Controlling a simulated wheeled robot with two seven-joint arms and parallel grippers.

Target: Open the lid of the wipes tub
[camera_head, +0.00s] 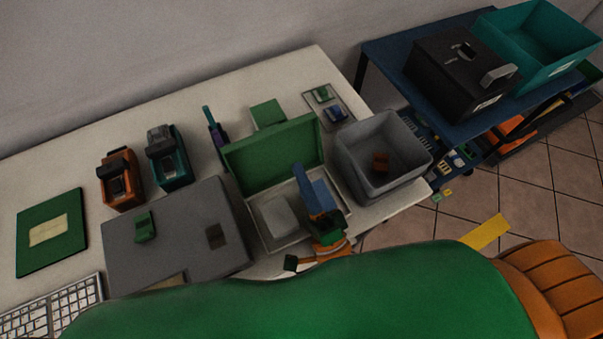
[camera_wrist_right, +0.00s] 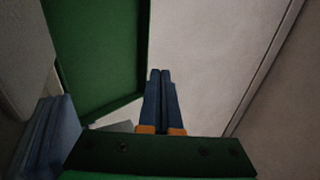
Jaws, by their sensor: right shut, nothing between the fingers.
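A pale, shallow tub (camera_head: 257,237) near the table's front edge appears to be the wipes tub. Its green lid (camera_head: 270,157) stands raised along the back side, tilted up and open. My left gripper is not in view.
A grey bin (camera_head: 345,165) holding a small brown object stands right of the tub. A grey board (camera_head: 180,235) lies left of it. An orange device (camera_head: 121,181) and a teal device (camera_head: 168,160) stand farther left. A blue side table (camera_head: 385,62) carries a black box and teal crate.

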